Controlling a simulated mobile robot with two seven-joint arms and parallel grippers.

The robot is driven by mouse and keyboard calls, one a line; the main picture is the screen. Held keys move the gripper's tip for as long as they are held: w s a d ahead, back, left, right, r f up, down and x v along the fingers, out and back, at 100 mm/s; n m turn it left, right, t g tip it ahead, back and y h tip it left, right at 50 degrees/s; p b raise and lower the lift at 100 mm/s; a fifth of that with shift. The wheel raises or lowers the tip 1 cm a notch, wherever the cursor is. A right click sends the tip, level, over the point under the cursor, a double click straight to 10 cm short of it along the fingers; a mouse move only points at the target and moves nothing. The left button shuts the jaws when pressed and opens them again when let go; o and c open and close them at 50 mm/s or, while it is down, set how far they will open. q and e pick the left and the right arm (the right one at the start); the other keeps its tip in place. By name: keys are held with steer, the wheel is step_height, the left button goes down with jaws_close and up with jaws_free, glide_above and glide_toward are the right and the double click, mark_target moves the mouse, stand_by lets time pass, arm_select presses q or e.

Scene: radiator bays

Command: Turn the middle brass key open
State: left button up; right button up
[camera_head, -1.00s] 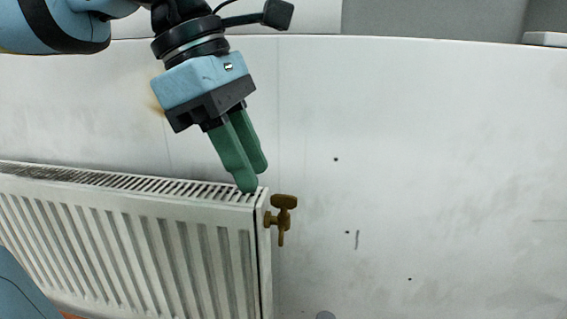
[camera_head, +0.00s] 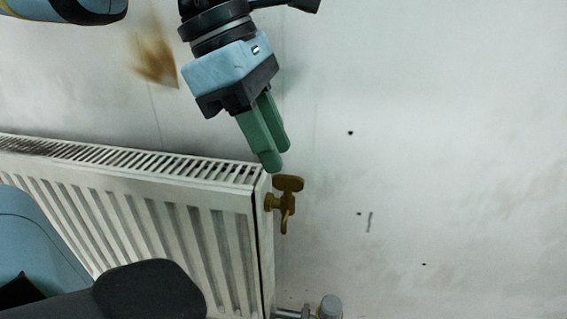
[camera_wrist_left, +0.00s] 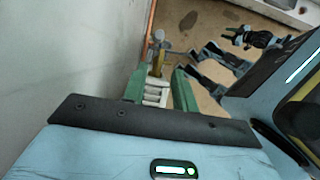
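The brass key (camera_head: 288,183) sits on a brass valve at the upper right end of the white radiator (camera_head: 235,240). Its flat head lies crosswise on top, with a stem hanging below. My left gripper (camera_head: 277,160) points down and right, its green fingertips just above and left of the key, seemingly apart from it. In the left wrist view the two green fingers (camera_wrist_left: 160,84) stand apart with the radiator's end showing between them. A small brass part (camera_wrist_left: 166,58) shows just beyond them. The left gripper is open and empty.
The pale wall (camera_head: 460,130) behind is bare apart from small dark holes and a brown stain (camera_head: 154,58). A grey cylinder (camera_head: 330,307) stands by pipework low at the radiator's right end. A copper pipe (camera_wrist_left: 150,25) runs along the wall. Space right of the key is clear.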

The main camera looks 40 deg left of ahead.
mark_target(288, 176)
arm_select(q)
steer(key=shift+x, duration=1.9)
steer(key=shift+c, duration=0.5)
jaws_close()
